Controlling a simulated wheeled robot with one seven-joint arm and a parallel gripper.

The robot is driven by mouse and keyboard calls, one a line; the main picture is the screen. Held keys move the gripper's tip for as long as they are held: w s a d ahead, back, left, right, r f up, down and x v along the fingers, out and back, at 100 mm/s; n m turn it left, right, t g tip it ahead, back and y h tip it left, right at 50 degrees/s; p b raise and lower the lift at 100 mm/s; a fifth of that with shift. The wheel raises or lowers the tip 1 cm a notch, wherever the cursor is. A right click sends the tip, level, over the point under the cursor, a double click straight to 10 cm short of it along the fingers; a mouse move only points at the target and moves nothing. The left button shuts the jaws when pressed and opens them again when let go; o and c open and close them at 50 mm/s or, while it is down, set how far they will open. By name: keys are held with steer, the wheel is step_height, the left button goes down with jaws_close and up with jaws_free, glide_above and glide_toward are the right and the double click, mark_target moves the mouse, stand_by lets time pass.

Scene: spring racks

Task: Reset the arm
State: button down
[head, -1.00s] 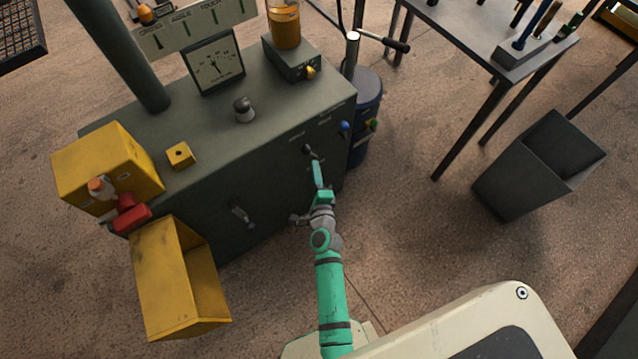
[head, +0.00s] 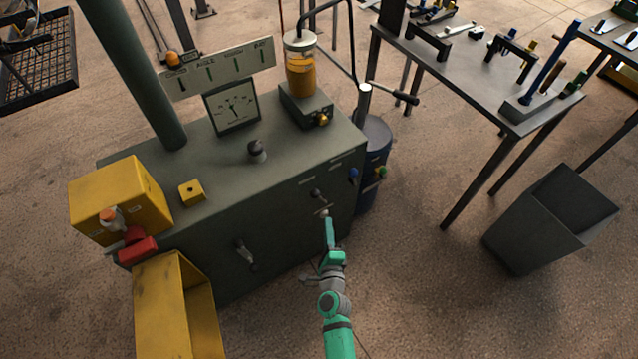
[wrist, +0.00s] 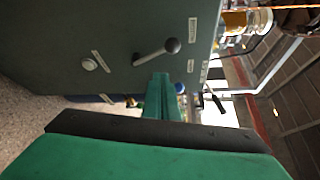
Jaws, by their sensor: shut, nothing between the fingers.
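My gripper (head: 327,222) is in front of the front face of the dark green-grey machine cabinet (head: 222,180), near a white round button. Its fingers are together and hold nothing. In the wrist view my green fingers (wrist: 162,82) point at the cabinet front (wrist: 70,40), just below a lever (wrist: 157,51) with a dark knob. The white button (wrist: 89,64) shows to the left of that lever. I cannot tell whether the fingertips touch the cabinet.
A yellow box (head: 120,195) sits on the cabinet's left end, with an open yellow bin (head: 175,310) below. A blue drum (head: 374,150) stands at the cabinet's right end. A grey bin (head: 540,225) and a tool table (head: 480,70) stand further right. Floor between is clear.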

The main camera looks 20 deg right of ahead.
steer(key=s+a+r+n+y, duration=0.1)
steer(key=s+a+r+n, duration=0.1)
steer(key=s+a+n, duration=0.3)
steer(key=s+r+n, duration=0.1)
steer(key=s+n, duration=0.2)
steer(key=s, duration=0.4)
steer(key=s+a+r+n+y, duration=0.1)
steer(key=s+a+r+n, duration=0.2)
steer(key=s, duration=0.4)
steer(key=s+a+r+n+y, duration=0.2)
steer(key=s+a+r+n, duration=0.7)
steer(key=s+r+n, duration=0.3)
steer(key=shift+s+a+r+n+g, duration=0.2)
steer(key=shift+s+a+n+g, duration=0.1)
steer(key=shift+s+n, duration=0.25)
